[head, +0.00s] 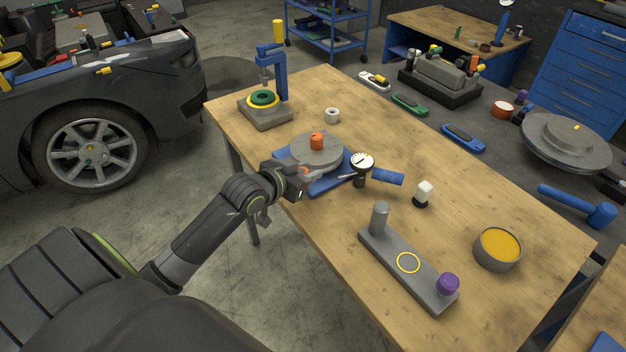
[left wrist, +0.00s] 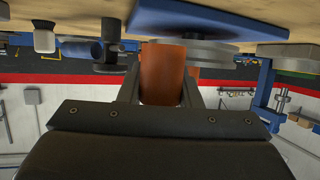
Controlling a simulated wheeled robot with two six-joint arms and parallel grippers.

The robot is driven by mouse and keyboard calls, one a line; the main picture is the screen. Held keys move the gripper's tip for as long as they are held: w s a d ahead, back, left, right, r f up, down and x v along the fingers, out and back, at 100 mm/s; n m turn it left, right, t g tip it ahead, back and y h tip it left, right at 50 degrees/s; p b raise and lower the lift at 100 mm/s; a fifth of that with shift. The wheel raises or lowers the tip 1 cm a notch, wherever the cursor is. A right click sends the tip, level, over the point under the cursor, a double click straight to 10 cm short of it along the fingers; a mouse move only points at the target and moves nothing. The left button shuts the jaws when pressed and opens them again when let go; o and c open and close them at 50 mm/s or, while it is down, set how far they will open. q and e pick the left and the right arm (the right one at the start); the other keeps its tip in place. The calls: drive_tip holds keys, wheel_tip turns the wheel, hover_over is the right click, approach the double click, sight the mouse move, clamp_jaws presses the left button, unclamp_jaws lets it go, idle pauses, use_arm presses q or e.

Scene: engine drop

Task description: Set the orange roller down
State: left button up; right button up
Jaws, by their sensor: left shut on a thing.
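My left gripper (head: 302,178) is at the near edge of a grey round disc (head: 330,158) on a blue base plate (head: 327,184). It is shut on an orange roller, which fills the space between the fingers in the left wrist view (left wrist: 162,75). In the head view my gripper hides most of this roller. Another orange cylinder (head: 316,141) stands upright on the disc; a bit of orange behind the held roller shows in the left wrist view (left wrist: 192,73). Whether the held roller touches the disc or plate, I cannot tell. My right gripper is not in view.
A dial gauge (head: 362,162) stands close right of my gripper. A grey bar (head: 385,257) with a post, yellow ring and purple knob lies nearer. A blue press (head: 278,75), a white-topped bottle (head: 423,192) and a yellow-filled bowl (head: 497,250) stand around. Bare wood lies between.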

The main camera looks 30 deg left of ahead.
use_arm(q)
drive_tip(key=shift+f, duration=2)
drive_tip(key=shift+f, duration=0.1)
drive_tip(key=o, duration=1)
drive_tip(key=shift+r, duration=0.2)
drive_tip(key=shift+s+a, duration=0.1)
drive_tip(key=shift+s, duration=0.3)
drive_tip(key=v, duration=1.1)
drive_tip(key=shift+s, duration=0.1)
